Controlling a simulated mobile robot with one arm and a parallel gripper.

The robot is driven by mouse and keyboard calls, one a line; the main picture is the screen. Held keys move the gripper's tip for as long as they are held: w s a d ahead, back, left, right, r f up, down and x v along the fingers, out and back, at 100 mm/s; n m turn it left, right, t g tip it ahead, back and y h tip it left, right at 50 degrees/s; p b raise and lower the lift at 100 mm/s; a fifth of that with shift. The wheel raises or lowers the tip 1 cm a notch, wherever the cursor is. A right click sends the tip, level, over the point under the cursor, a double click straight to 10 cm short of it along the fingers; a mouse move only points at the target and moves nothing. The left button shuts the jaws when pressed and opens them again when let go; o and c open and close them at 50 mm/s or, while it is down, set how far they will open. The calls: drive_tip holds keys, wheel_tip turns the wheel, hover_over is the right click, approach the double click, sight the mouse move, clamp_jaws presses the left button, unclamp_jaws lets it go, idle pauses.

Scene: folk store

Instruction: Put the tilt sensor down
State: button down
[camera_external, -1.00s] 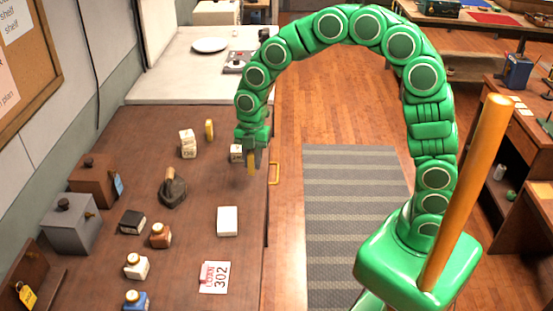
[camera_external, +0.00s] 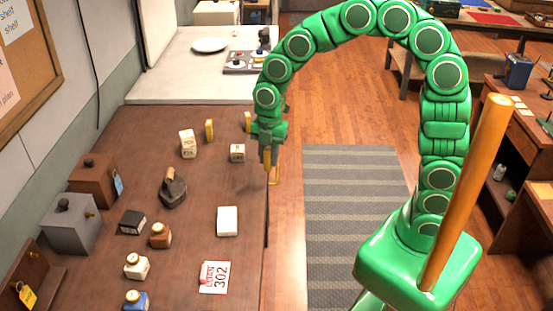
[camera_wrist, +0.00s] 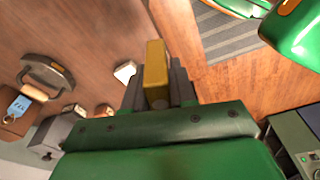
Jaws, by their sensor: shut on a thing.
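My gripper (camera_external: 268,158) is shut on a yellow block, the only thing held, which I take to be the tilt sensor. In the wrist view the block (camera_wrist: 156,68) stands out upright between the dark fingers (camera_wrist: 160,95).
A cream lettered block (camera_external: 237,153) and a small yellow piece (camera_external: 247,122) stand left of and behind the gripper. Another yellow piece (camera_external: 209,130), a stacked cream block (camera_external: 188,145), an iron (camera_external: 173,190) and a white pad (camera_external: 227,221) stand farther left. Bare tabletop lies between them.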

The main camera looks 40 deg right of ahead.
drive_tip(key=w+a+r+m, duration=0.3)
drive_tip(key=w+a+m, duration=0.5)
drive_tip(key=a, duration=0.3)
drive_tip(key=m+t, duration=0.2)
drive_tip(key=m, duration=0.5)
hover_over(129, 217)
drive_tip(key=shift+s+d+f, duration=0.1)
drive_tip(key=shift+s+f, duration=0.05)
drive_tip(key=shift+f, duration=1.2)
drive_tip(key=shift+s+d+f, duration=0.1)
drive_tip(key=shift+f, duration=1.2)
drive_tip(key=shift+s+d+f, duration=0.1)
drive_tip(key=shift+s+f, duration=0.05)
drive_tip(key=shift+f, duration=1.2)
drive_tip(key=shift+w+a+f, duration=0.1)
drive_tip(key=shift+w+f, duration=0.05)
drive_tip(key=shift+f, duration=0.1)
drive_tip(key=shift+f, duration=1.55)
drive_tip(key=shift+f, duration=0.1)
